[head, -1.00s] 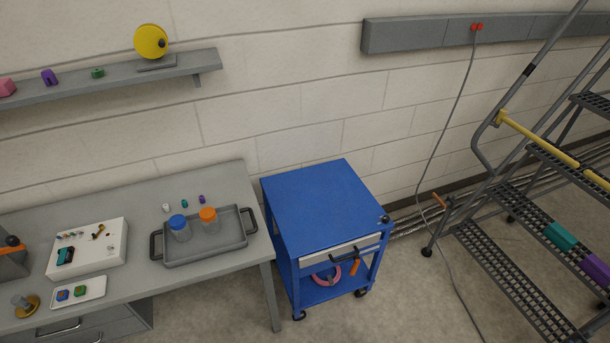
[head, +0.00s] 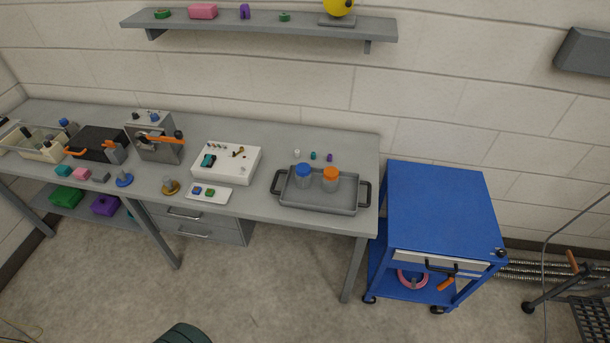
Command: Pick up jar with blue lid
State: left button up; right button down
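The jar with the blue lid (head: 303,176) stands upright in a grey tray (head: 318,208) on the grey workbench (head: 262,212). A similar clear jar with an orange lid (head: 331,179) stands just to its right in the same tray. The tray has a dark handle at each end. Neither of my grippers is in view.
A white box (head: 227,163) and a small white tray with coloured blocks (head: 208,193) lie left of the grey tray. A blue cart (head: 434,208) stands right of the bench. Above is a wall shelf (head: 262,25). Floor in front of the bench is mostly clear.

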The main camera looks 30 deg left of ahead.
aim_at(301, 182)
jog(key=i+j+z, duration=0.1)
jog(key=j, duration=0.2)
jog(key=i+j+z, duration=0.1)
jog(key=j, duration=0.25)
jog(key=i+j, duration=0.2)
jog(key=i+j+z, duration=0.15)
jog(key=j, duration=0.3)
jog(key=k, duration=0.05)
